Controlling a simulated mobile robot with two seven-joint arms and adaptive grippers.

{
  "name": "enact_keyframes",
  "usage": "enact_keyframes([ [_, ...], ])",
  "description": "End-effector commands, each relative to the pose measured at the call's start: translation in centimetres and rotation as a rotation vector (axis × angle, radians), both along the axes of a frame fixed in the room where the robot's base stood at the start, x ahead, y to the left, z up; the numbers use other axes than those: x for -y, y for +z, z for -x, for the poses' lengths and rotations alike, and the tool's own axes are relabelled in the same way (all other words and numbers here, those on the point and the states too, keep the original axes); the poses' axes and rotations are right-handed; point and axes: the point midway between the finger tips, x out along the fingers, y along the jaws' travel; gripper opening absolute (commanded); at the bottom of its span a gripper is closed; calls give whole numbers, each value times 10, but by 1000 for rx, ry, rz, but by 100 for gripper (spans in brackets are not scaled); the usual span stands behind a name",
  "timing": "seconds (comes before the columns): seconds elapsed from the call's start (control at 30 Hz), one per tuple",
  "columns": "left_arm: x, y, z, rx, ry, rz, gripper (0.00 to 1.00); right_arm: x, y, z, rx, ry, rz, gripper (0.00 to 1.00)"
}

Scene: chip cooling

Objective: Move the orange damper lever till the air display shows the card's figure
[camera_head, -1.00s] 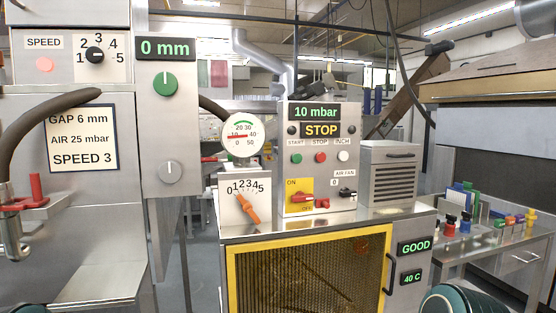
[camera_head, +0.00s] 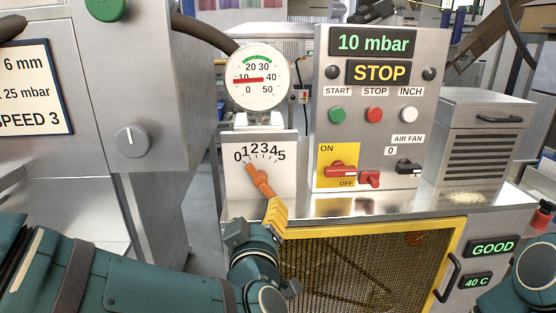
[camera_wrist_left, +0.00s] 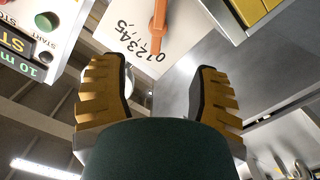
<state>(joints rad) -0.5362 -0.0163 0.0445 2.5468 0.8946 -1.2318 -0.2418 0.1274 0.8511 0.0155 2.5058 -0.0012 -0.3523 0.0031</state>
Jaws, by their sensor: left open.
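The orange damper lever (camera_head: 261,183) sits on a white plate with a 0 to 5 scale. Its upper end points at the low end, around 0 to 1. The air display (camera_head: 373,43) reads 10 mbar. The card (camera_head: 36,88) at the left is cut off by the frame and shows 25 mbar. My left gripper (camera_head: 277,214) is just below the lever's lower end. In the left wrist view its open fingers (camera_wrist_left: 158,92) stand apart, with the lever (camera_wrist_left: 159,25) ahead of the gap and nothing held. My right gripper is out of view.
A round gauge (camera_head: 254,78) above the scale has its red needle near 10. The red switch (camera_head: 341,170) and air fan knob (camera_head: 408,167) are right of the lever. A yellow-framed mesh door (camera_head: 448,235) is below. A grey cabinet (camera_head: 130,100) stands at the left.

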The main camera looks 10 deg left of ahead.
Motion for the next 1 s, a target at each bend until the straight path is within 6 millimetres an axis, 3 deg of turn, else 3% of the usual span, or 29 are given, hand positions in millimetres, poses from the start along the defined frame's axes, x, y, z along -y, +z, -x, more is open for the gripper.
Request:
enact_keyframes([
  [0.17,-5,14,6,27,28,14,62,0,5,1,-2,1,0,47],
  [0.6,-13,16,-21,20,26,11,62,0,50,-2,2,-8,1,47],
  [0.77,-20,15,-47,21,27,10,62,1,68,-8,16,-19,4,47],
  [1.0,-33,11,-91,26,27,13,62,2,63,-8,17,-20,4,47],
])
